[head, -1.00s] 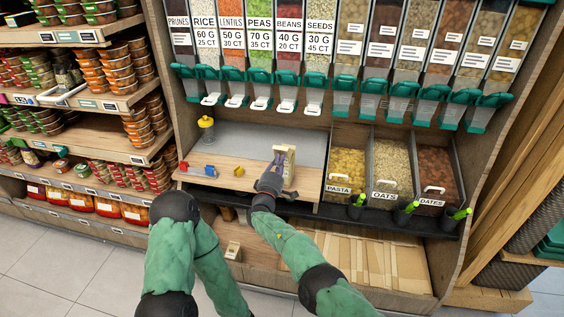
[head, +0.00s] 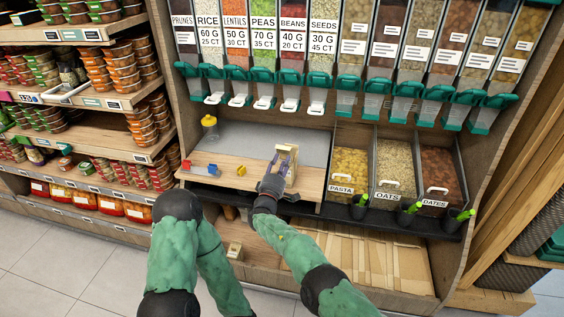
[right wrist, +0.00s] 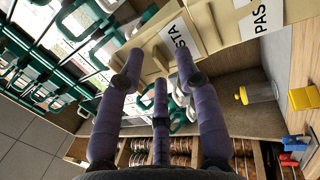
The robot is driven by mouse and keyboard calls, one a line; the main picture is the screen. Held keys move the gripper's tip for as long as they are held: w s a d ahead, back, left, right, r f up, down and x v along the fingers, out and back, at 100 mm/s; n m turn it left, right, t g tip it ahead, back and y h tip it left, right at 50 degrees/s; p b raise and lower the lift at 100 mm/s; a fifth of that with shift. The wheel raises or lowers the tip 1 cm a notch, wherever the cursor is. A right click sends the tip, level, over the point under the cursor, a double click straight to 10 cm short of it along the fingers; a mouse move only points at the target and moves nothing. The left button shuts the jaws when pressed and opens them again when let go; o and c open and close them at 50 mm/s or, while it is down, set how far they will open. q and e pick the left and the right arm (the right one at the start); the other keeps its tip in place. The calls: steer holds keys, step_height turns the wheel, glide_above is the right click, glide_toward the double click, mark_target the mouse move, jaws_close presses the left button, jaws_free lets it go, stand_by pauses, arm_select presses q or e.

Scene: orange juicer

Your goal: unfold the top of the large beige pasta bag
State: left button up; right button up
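The beige pasta bag (head: 290,160) stands upright on the wooden counter (head: 230,177) in the head view. In the right wrist view a beige bag surface (right wrist: 203,22) carries a label ending in "TA", and another label beginning "PAS" shows to its right. My right gripper (head: 275,162) is at the bag's left side near its top. In the right wrist view its purple fingers (right wrist: 160,60) are spread apart in front of beige surfaces. I cannot tell whether they touch the bag. The fold of the top is unclear. My left gripper is out of view.
A yellow-lidded jar (head: 209,127) and small red, blue and yellow items (head: 212,169) are left on the counter. Pasta (head: 349,165), oats and dates bins stand right. A small beige bag (head: 235,250) sits on the lower shelf. Dispensers hang above.

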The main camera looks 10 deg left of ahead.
steer(key=v, duration=1.1)
